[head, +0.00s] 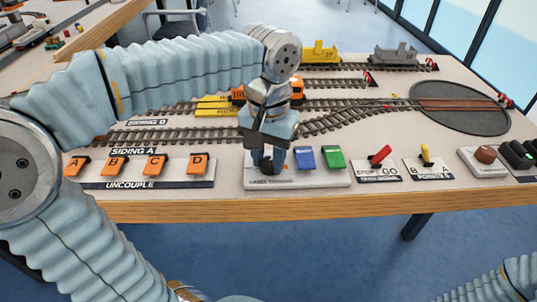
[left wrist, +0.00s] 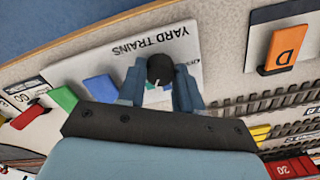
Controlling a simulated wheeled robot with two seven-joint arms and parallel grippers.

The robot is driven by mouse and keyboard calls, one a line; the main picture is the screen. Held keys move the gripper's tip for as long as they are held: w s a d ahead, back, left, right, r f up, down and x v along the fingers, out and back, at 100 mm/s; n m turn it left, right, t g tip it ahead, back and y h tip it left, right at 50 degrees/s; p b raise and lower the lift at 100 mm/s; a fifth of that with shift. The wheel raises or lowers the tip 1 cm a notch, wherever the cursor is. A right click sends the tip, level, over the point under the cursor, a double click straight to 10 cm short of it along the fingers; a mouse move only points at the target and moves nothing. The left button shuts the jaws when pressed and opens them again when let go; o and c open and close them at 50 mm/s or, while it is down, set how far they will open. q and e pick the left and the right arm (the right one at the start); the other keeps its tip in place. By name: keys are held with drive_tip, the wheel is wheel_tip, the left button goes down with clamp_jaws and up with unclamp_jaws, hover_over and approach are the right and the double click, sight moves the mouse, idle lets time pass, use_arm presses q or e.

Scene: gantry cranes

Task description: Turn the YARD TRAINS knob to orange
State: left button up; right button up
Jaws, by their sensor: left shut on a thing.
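The YARD TRAINS panel (head: 325,181) is a pale plate near the table's front edge; its printed name shows upside down in the left wrist view (left wrist: 187,52). My left gripper (head: 268,160) points down over the panel's left part and is shut on the dark round knob (left wrist: 160,70), one finger on each side. The knob's pointer and the marks around it are mostly hidden by the fingers, so I cannot tell its setting. A blue piece (head: 305,157) and a green piece (head: 332,157) stand on the panel to the right of the gripper. My right gripper is out of view.
Left of the panel is the UNCOUPLE plate (head: 120,184) with orange levers. To the right are a red STOP/GO lever (head: 380,155), a yellow points lever (head: 425,154) and a brown button (head: 486,155). Tracks, model trains and a turntable (head: 460,108) lie behind.

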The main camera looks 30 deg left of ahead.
sight(268, 162)
use_arm(q)
drive_tip(key=m, duration=0.4)
drive_tip(key=shift+m, duration=2.2)
drive_tip(key=o, duration=1)
drive_tip(key=shift+o, duration=0.2)
wheel_tip(268, 162, up, 14)
drive_tip(key=shift+f, duration=0.1)
